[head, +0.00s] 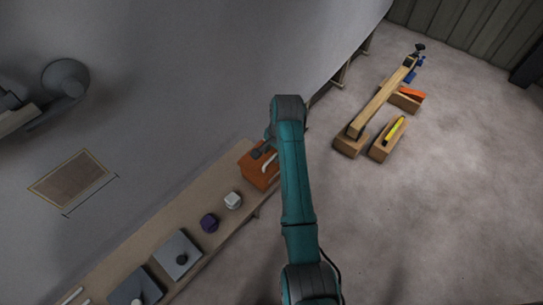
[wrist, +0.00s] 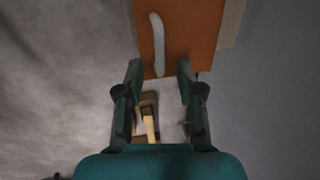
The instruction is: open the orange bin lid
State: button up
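The orange bin (head: 255,172) stands at the far end of the long wooden shelf, partly hidden behind my arm in the head view. Its orange lid (wrist: 185,30) fills the upper middle of the wrist view, with a pale curved handle (wrist: 158,42) across it. The lid looks closed. My gripper (wrist: 158,72) is open, its two fingers apart on either side of the handle's lower end in the picture. Nothing is held between them. I cannot tell whether the fingers touch the lid. In the head view the gripper is mostly hidden at the bin.
The shelf (head: 150,238) also carries a white cube (head: 233,200), a purple object (head: 209,223) and grey plates with knobs (head: 176,254). A long beam (head: 380,100) on wooden blocks lies on the floor at the right. The floor in front is clear.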

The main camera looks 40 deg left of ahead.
aim_at(271, 159)
jog(key=shift+a+f, duration=0.15)
jog(key=shift+f, duration=0.65)
jog(key=shift+a+f, duration=0.15)
jog(key=shift+f, duration=0.6)
grip_shut()
